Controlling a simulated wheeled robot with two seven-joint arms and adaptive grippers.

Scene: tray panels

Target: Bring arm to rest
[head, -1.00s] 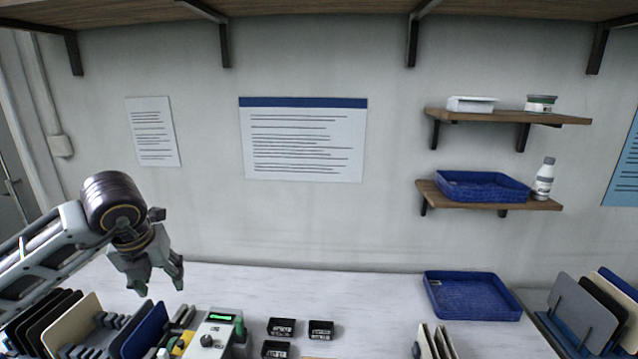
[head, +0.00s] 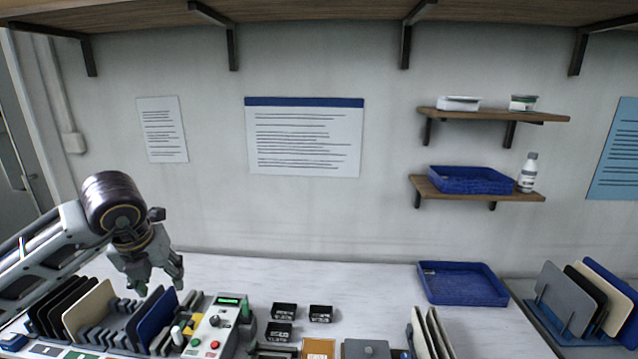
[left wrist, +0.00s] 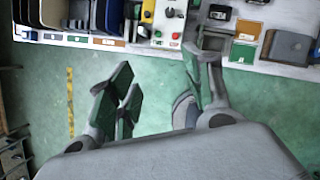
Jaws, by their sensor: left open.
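My left gripper (head: 153,283) hangs from the arm at the left of the head view, above the rack of panels. In the left wrist view its fingers (left wrist: 160,95) are spread apart with nothing between them, and the green floor shows beyond. Dark, beige and blue panels (head: 157,316) stand in the slotted rack (head: 105,330) below the gripper. In the head view the gripper appears apart from the panels. My right gripper shows in neither view.
A control box (head: 216,325) with a green display stands right of the rack. Small black bins (head: 284,311) stand beside it. A blue tray (head: 462,284) lies at the back right. Another rack of panels (head: 570,300) is at far right. Wall shelves (head: 480,191) hold items. The middle back is clear.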

